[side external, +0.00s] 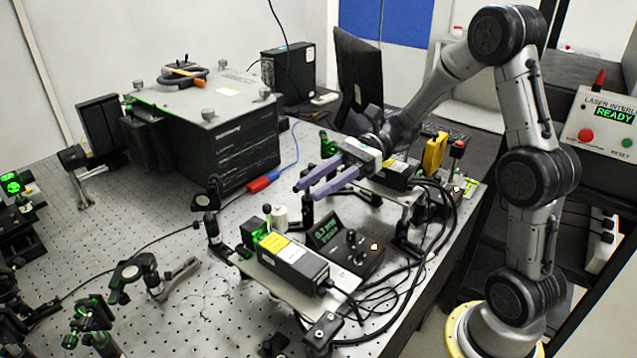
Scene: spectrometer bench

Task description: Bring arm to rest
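My gripper (312,184) is in the side external view, near the middle of the picture. Its two long purple fingers point left and slightly down, over the optical bench (130,225). The fingers look parallel with a gap between them, and I see nothing held there. My arm comes in from the base at the lower right, rises, and bends down to the gripper. From this angle the fingers appear above and behind the small control box with a display (345,245); the exact height over the bench is unclear.
A large black spectrometer box (235,150) stands behind left. A black-and-yellow laser module (293,262) sits in front, with loose cables (385,300). A yellow device (434,152) stands right of the gripper. A laser interlock panel (605,122) reads READY. Optics mounts (135,275) crowd the left front.

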